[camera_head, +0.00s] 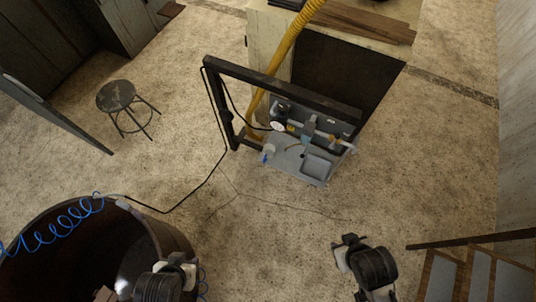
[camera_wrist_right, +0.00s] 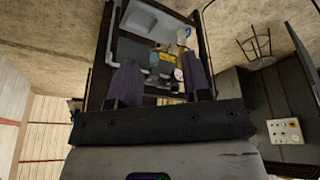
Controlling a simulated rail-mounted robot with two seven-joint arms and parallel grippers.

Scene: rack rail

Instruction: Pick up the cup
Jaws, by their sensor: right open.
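A small pale object with blue on it, perhaps the cup (camera_head: 269,149), stands at the left end of a grey tray with a sink (camera_head: 295,165). A white and blue item, likely the same one, shows in the right wrist view (camera_wrist_right: 184,36), beyond my fingers. It is too small to be sure it is a cup. My right gripper (camera_wrist_right: 160,80) is open and empty, its two dark fingers apart; the tray is beyond them. In the head view my right arm is at the lower right, well short of the tray. My left arm is at the bottom left; its fingers cannot be made out.
A large barrel (camera_head: 165,235) with a blue coiled cord stands at lower left. A stool (camera_head: 117,97) is upper left, wooden steps (camera_head: 470,275) lower right. The middle floor is clear.

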